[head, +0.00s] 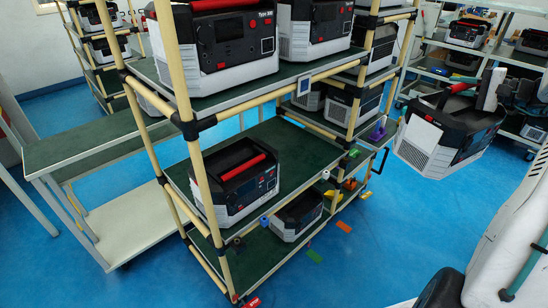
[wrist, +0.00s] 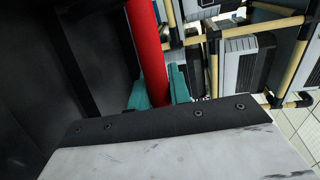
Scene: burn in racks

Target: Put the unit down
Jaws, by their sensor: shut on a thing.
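The unit (head: 450,132) is a black and light-grey box with a red top handle (wrist: 148,50). It hangs in the air at the right of the head view, slightly tilted, to the right of the rack. My gripper (head: 490,90) is shut on its handle; the teal fingers (wrist: 158,92) show around the red bar in the wrist view. The rack (head: 150,140) has cream posts, black joints and dark green shelves. Its middle shelf (head: 290,150) holds one similar unit (head: 236,180) at the left, with bare green surface to the right of it.
The top shelf holds several units, and a smaller unit (head: 297,215) sits on the bottom shelf. Coloured clips line the rack's right end. A low bench (head: 130,225) stands at the left. Another loaded rack (head: 440,45) is behind. Blue floor (head: 370,240) is open in front.

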